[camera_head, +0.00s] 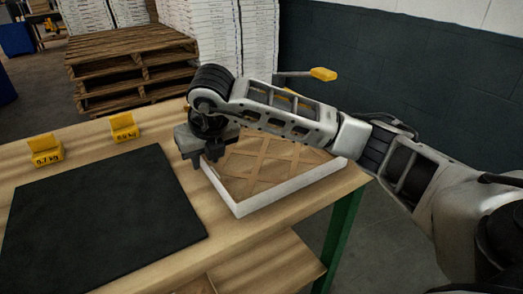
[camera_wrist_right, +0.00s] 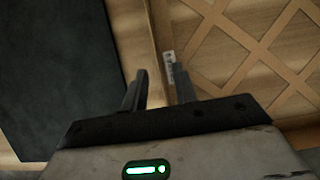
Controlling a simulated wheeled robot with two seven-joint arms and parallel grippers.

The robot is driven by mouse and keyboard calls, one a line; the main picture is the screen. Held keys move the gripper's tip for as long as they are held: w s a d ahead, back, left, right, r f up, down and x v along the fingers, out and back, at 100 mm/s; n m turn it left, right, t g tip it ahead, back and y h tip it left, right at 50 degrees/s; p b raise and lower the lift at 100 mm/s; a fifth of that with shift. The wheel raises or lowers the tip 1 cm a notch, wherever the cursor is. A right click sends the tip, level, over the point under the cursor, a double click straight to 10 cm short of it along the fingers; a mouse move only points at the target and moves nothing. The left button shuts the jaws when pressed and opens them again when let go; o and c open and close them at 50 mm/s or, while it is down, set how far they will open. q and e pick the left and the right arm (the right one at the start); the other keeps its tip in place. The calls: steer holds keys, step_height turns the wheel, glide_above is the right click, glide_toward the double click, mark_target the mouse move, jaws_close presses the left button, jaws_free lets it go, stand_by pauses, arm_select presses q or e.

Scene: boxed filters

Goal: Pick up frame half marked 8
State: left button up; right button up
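A shallow frame half (camera_head: 262,201) with white sides and a tan lattice face lies at the right of the table. In the right wrist view its lattice (camera_wrist_right: 250,45) fills the right side, with a small white label (camera_wrist_right: 170,68) on its near edge. The label's number is too small to read. My right gripper (camera_head: 204,164) points down at the frame half's left edge. Its two fingers (camera_wrist_right: 160,88) are apart, one on each side of that edge as seen from the wrist; I cannot tell whether they touch it. My left gripper is not in view.
A black mat (camera_head: 100,222) covers the table's left part. Wooden pallets (camera_head: 130,65) and white stacks (camera_head: 205,35) stand behind.

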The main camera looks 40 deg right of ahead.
steer(key=shift+x, duration=1.3)
steer(key=shift+d, duration=0.1)
jaws_close()
steer(key=shift+r, duration=0.1)
